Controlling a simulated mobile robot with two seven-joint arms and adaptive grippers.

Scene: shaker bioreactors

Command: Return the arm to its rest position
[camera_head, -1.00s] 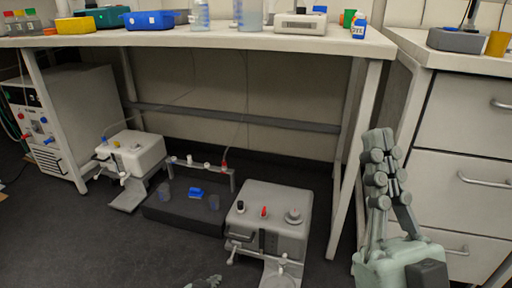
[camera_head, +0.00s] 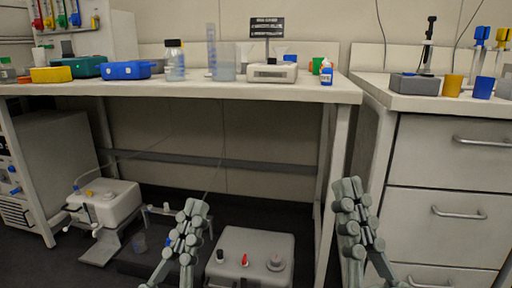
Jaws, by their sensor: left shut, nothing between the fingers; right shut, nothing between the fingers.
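My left gripper (camera_head: 191,212) is shut and empty, pointing up at the lower middle of the head view, in front of the dark tray and the grey device on the floor. My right gripper (camera_head: 348,190) is shut and empty, pointing up between the bench's right leg and the drawer cabinet. Both are below the bench top in the picture, and neither holds anything. The lower parts of both arms are cut off by the bottom edge.
The white bench (camera_head: 200,90) carries a blue box (camera_head: 127,70), a scale (camera_head: 272,73) and bottles. A drawer cabinet (camera_head: 450,150) stands at right. Under the bench are a grey device (camera_head: 252,250), a white device (camera_head: 105,203) and a dark tray (camera_head: 135,262).

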